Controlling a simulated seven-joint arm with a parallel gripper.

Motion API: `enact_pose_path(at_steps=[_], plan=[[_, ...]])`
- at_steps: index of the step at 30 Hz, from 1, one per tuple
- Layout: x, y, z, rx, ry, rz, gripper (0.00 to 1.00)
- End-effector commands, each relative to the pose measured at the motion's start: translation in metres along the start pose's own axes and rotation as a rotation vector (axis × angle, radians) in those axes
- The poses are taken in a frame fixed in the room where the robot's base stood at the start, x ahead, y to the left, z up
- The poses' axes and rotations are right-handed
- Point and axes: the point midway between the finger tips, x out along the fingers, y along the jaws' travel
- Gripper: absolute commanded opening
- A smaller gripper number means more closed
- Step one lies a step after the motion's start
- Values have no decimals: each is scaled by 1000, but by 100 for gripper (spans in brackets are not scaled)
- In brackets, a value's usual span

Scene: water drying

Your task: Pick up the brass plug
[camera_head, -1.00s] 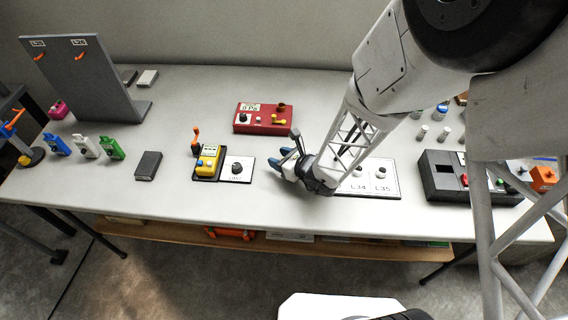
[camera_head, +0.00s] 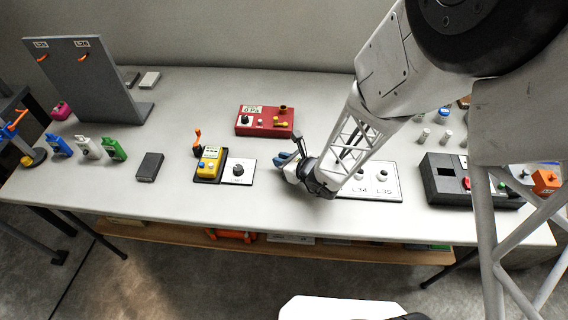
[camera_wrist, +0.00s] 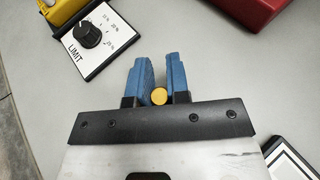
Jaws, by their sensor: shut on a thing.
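The brass plug (camera_wrist: 159,96) shows in the wrist view as a small round yellow-gold top between the two blue fingers of my gripper (camera_wrist: 159,85). The fingers are shut on it, one on each side. In the head view my gripper (camera_head: 287,167) is low over the table, right of the LIMIT dial panel. The plug is hidden there by the gripper and wrist. How far the plug is above the table cannot be told.
The LIMIT dial panel (camera_head: 238,171) and a yellow device (camera_head: 209,160) stand left of my gripper. A red box (camera_head: 265,121) with a gauge display is behind it. The L34/L35 panel (camera_head: 372,194) is to the right. A black box (camera_head: 468,184) stands further right.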

Motion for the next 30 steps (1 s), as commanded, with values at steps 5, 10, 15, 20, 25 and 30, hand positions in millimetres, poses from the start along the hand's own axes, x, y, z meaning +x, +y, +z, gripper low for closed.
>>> enact_pose_path(at_steps=[5,10,15,20,25,30], plan=[[-1,0,3,0,0,0,0],[-6,0,14,-1,-1,0,0],[-14,0,35,-2,-3,-1,0],[-34,12,27,1,0,0,0],[-59,27,20,0,-1,0,0],[-86,43,11,1,0,-2,0]])
